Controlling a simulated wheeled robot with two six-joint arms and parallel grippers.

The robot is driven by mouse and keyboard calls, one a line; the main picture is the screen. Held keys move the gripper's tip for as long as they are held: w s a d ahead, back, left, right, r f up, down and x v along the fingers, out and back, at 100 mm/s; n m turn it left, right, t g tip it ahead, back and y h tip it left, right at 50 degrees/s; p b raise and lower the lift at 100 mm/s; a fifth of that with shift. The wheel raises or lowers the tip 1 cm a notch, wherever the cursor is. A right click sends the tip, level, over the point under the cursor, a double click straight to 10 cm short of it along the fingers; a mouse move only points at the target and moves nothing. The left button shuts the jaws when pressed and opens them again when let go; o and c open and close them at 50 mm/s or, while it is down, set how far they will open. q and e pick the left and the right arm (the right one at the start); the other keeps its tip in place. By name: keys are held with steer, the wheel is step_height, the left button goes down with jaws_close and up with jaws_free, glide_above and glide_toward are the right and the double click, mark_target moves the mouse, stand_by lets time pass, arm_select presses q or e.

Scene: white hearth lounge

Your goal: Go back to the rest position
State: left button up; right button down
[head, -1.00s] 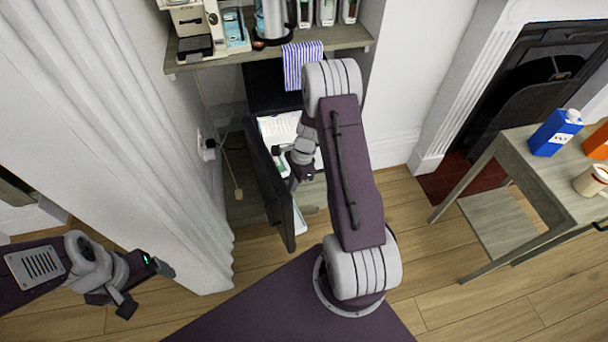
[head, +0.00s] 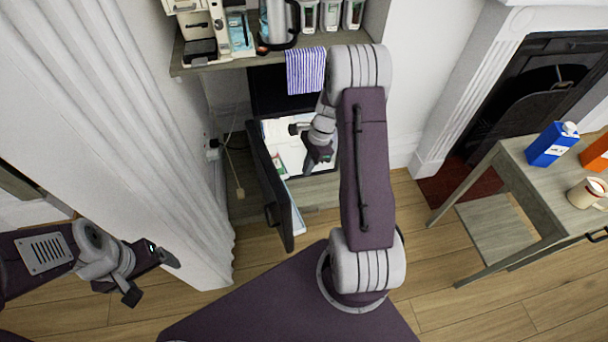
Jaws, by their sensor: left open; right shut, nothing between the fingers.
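My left gripper (head: 152,274) is at the lower left, over the wood floor beside the white curtain. Its jaws are open with nothing between them. My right arm rises from my base in the middle and folds over toward the open dark appliance (head: 271,180) under the counter. My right gripper (head: 300,150) is in front of the lit white interior (head: 284,136), close to the open door. It is shut and empty. I cannot tell how far inside the opening it is.
The counter (head: 230,66) above holds a coffee machine (head: 205,30), a kettle (head: 278,22), several jars and a striped towel (head: 306,70). At right a table (head: 524,182) bears a blue carton (head: 551,145) and a mug (head: 586,193).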

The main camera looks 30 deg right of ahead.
arm_select(q)
steer(key=shift+d+r, duration=0.2)
steer(key=shift+d, duration=0.1)
arm_select(e)
steer(key=shift+d+r, duration=0.4)
steer(key=shift+d, duration=0.05)
arm_select(q)
steer(key=shift+a, duration=0.1)
